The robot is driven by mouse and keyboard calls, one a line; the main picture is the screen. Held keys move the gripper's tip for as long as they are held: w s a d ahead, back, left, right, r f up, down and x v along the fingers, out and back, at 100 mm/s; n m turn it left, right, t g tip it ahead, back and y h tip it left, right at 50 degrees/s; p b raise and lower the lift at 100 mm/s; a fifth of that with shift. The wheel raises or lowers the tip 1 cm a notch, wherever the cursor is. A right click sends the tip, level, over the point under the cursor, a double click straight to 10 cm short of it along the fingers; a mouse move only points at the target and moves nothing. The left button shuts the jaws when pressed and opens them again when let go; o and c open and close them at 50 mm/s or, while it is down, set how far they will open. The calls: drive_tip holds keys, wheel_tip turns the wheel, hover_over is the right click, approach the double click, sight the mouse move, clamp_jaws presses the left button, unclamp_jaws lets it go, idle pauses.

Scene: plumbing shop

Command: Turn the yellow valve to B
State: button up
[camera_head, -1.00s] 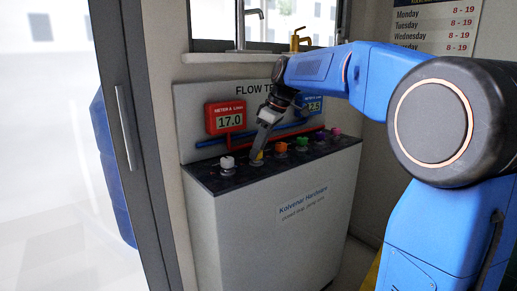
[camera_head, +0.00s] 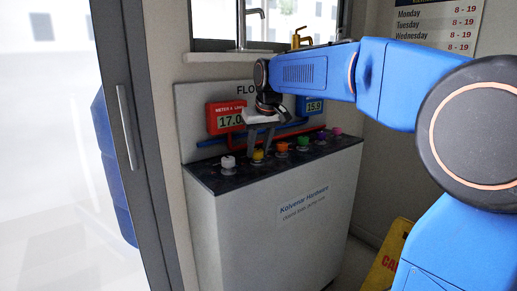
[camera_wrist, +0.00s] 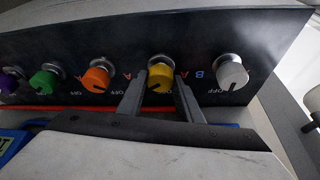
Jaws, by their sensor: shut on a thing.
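The yellow valve (camera_wrist: 161,74) is a round knob on the dark counter of the flow test bench. It also shows in the head view (camera_head: 258,155), second from the left. My gripper (camera_wrist: 160,84) is shut on it, one finger on each side. In the wrist view a dark pointer mark on the knob faces the bottom of the picture, slightly left. A red letter A stands to the knob's left, and a letter B (camera_wrist: 200,73) to its right by the white knob. OFF labels are printed beside the knobs.
A white knob (camera_head: 228,163) and an orange knob (camera_head: 281,148) flank the yellow one. Green and purple knobs follow to the right. Behind stand a red meter (camera_head: 226,118) reading about 17.0 and a blue meter (camera_head: 311,105) reading 15.9. A yellow caution sign (camera_head: 388,258) stands at right.

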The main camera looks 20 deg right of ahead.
drive_tip(key=shift+m, duration=0.3)
drive_tip(key=o, duration=1)
drive_tip(key=shift+o, duration=0.2)
drive_tip(key=a+v, duration=0.1)
drive_tip(key=v, duration=1.6)
drive_tip(key=shift+d+r, duration=0.25)
drive_tip(key=shift+d, duration=0.05)
